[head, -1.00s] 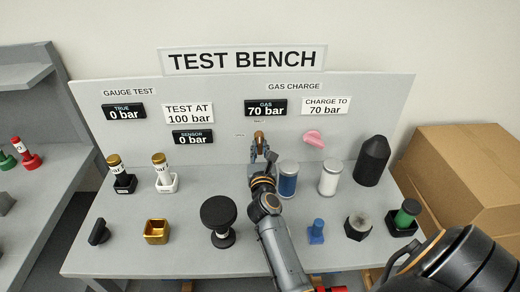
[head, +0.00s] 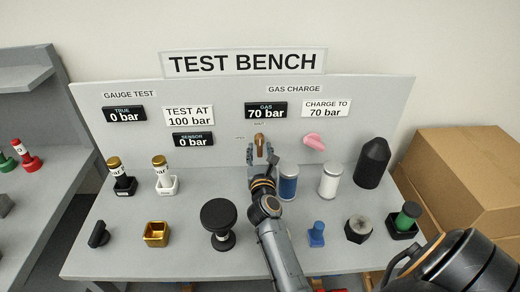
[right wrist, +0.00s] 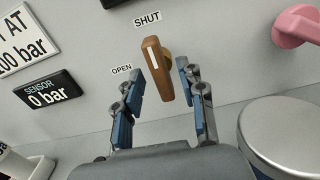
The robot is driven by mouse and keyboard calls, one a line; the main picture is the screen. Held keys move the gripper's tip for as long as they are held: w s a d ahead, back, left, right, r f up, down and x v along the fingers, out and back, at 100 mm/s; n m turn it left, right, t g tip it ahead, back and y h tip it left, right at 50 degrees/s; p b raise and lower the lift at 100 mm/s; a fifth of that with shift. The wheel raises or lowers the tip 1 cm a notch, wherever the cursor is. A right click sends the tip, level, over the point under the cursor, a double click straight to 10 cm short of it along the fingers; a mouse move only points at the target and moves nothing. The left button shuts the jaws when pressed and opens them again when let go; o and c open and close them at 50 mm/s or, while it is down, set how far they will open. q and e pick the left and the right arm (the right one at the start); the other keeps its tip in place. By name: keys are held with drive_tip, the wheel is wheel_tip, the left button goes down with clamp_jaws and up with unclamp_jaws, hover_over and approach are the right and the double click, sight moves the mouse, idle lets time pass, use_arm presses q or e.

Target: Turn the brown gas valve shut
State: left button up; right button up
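The brown gas valve (head: 260,139) is a bar-shaped handle on the upright panel. In the right wrist view the brown valve (right wrist: 157,72) shows a white line on its face, and its upper end points toward the SHUT label (right wrist: 147,18). The OPEN label (right wrist: 121,69) is to its left. My right gripper (head: 260,151) is at the valve. In the right wrist view its two fingers (right wrist: 160,76) stand apart on either side of the handle, with gaps visible, holding nothing. My left gripper is not in view.
The gas display (head: 266,108) reads 70 bar, beside a CHARGE TO 70 bar sign (head: 326,107). A pink handle (head: 314,142) is on the panel to the right. A blue cylinder (head: 288,184) and a white cylinder (head: 330,181) stand close right of my right arm.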

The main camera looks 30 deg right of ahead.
wheel_tip(320, 180, up, 10)
drive_tip(key=shift+f, duration=0.1)
idle(0.4)
idle(0.5)
